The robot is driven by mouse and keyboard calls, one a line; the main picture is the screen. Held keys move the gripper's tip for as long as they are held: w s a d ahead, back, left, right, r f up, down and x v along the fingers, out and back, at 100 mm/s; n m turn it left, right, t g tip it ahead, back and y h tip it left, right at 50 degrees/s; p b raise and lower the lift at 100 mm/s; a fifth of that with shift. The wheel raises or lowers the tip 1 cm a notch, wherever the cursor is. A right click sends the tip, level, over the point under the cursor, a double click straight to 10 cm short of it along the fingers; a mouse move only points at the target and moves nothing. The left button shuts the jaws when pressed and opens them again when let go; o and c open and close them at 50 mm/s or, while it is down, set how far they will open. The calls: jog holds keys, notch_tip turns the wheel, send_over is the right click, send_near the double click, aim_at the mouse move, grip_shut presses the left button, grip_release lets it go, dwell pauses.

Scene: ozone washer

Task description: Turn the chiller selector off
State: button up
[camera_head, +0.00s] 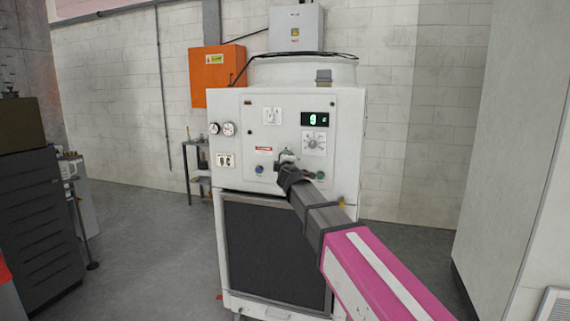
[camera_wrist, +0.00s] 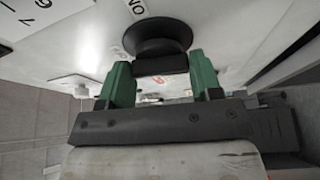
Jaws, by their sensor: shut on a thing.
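The chiller (camera_head: 345,110) is a white cabinet with a control panel on its upper front. My gripper (camera_head: 287,163) is at the lower middle of that panel and covers part of it. In the wrist view, the selector (camera_wrist: 158,38) is a round black knob with a bar-shaped grip. The green fingers of my gripper (camera_wrist: 160,82) stand on either side of the bar and are shut on it. The knob is mostly hidden behind my gripper in the head view.
A dark grille (camera_head: 265,250) fills the lower front. An orange box (camera_head: 217,75) hangs on the wall behind.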

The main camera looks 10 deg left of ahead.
jog(key=shift+n, duration=0.8)
jog(key=o, duration=0.9)
jog(key=v, duration=1)
jog(key=shift+s+d+r, duration=0.1)
jog(key=shift+s+r, duration=0.2)
jog(key=shift+s, duration=0.1)
